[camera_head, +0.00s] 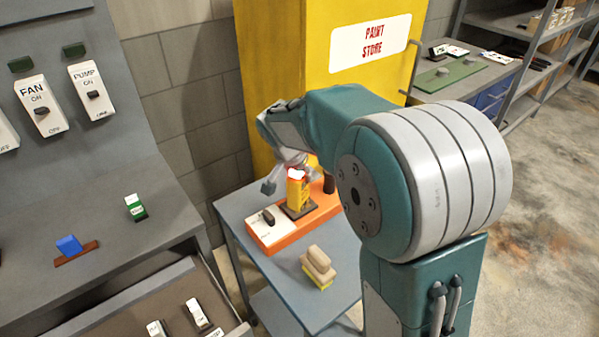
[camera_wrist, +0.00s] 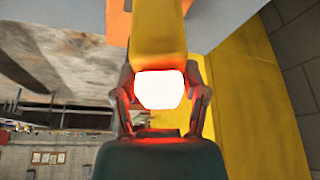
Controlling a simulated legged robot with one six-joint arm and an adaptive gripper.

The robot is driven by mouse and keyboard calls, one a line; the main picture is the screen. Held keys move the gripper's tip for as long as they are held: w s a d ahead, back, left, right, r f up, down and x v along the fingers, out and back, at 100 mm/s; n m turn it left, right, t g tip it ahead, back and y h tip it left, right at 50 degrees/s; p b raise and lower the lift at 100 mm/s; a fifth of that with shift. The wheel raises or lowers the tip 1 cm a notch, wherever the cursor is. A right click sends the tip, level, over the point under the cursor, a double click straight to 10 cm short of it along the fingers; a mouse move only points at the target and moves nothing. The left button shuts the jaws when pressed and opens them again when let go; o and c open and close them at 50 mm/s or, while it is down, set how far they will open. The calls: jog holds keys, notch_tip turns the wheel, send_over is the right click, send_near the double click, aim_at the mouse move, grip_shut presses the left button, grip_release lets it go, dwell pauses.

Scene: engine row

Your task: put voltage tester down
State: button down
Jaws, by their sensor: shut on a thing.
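The voltage tester (camera_head: 297,190) is yellow with a bright white top. In the head view it is upright at a dark square pad on the orange tray (camera_head: 290,236); I cannot tell whether it touches the pad. My gripper (camera_head: 290,174) is at its upper part, partly hidden by my arm. In the wrist view my gripper (camera_wrist: 162,112) has a finger on each side of the tester (camera_wrist: 158,35), around its glowing white face, and is shut on it. The tray has a white labelled part with a dark knob at its left end.
The yellow paint store cabinet (camera_head: 300,70) stands close behind. A grey control console (camera_head: 90,220) is on the left. The cart's front area has some free room.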

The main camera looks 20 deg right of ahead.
jog(key=shift+c, duration=0.6)
grip_release()
jog(key=shift+f, duration=0.1)
jog(key=v, duration=1.2)
jog(key=s+d+f+n+t+y, duration=0.1)
jog(key=s+n, duration=0.3)
jog(key=s, duration=0.8)
jog(key=s+d+f+n+t+y, duration=0.1)
jog(key=s+n, duration=0.4)
jog(key=s, duration=0.7)
jog(key=shift+d+f+y, duration=0.35)
jog(key=shift+d+y, duration=0.1)
jog(key=shift+y, duration=0.15)
